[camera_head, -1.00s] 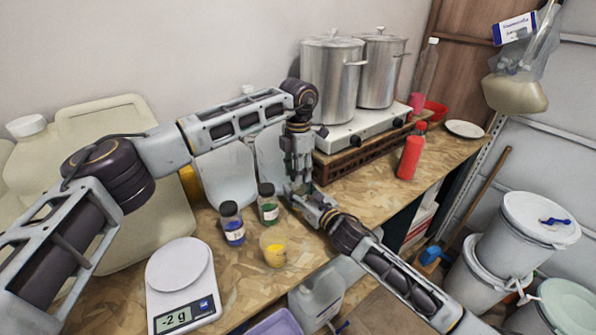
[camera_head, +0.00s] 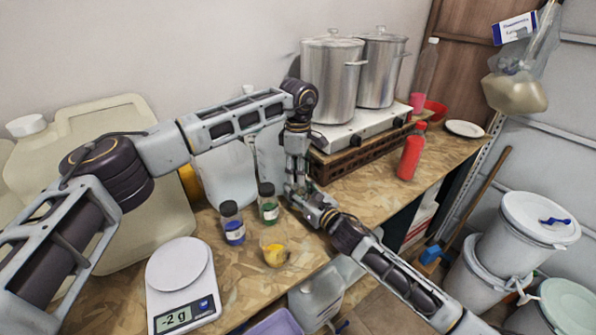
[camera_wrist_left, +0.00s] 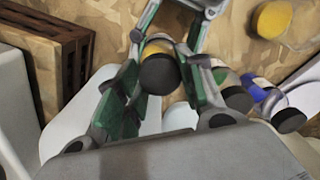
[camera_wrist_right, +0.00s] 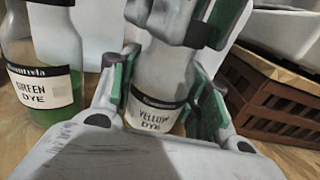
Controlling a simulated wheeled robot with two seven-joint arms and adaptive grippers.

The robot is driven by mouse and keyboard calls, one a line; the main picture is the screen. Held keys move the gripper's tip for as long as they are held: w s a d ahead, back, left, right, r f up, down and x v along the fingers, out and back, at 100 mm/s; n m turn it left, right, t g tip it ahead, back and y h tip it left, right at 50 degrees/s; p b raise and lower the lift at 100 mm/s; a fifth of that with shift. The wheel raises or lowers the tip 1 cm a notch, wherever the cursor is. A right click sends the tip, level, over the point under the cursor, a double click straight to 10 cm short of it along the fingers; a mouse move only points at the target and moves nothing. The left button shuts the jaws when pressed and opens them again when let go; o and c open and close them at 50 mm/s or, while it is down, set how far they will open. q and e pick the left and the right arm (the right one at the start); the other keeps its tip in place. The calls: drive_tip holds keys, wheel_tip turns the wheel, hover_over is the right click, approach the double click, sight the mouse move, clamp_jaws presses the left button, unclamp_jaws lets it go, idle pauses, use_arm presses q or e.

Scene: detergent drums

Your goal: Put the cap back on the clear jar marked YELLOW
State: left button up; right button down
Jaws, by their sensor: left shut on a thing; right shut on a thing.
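The clear jar marked YELLOW (camera_wrist_right: 155,115) stands upright between the fingers of my right gripper (camera_wrist_right: 163,95), which is shut on it. My left gripper (camera_wrist_left: 158,80) is shut on a black cap (camera_wrist_left: 158,73) directly above the jar; the jar's yellow band shows just behind the cap. In the right wrist view my left gripper (camera_wrist_right: 185,20) hides the cap and the jar's mouth, so I cannot tell whether the cap is seated. In the head view my left gripper (camera_head: 298,182) and right gripper (camera_head: 312,203) meet over the worktop and mostly hide the jar.
A green dye jar (camera_head: 268,207) and a blue dye jar (camera_head: 232,226), both black-capped, stand left of my grippers. A scale (camera_head: 182,275) is at left; a brown crate (camera_head: 345,162) with a stove stands behind.

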use_arm(q)
drive_tip(key=m, duration=0.4)
drive_tip(key=shift+w+a+m, duration=0.15)
drive_tip(key=shift+m, duration=0.25)
drive_tip(key=o, duration=1.1)
drive_tip(key=shift+o, duration=0.2)
drive_tip(key=shift+r, duration=2.25)
drive_tip(key=shift+c, duration=0.2)
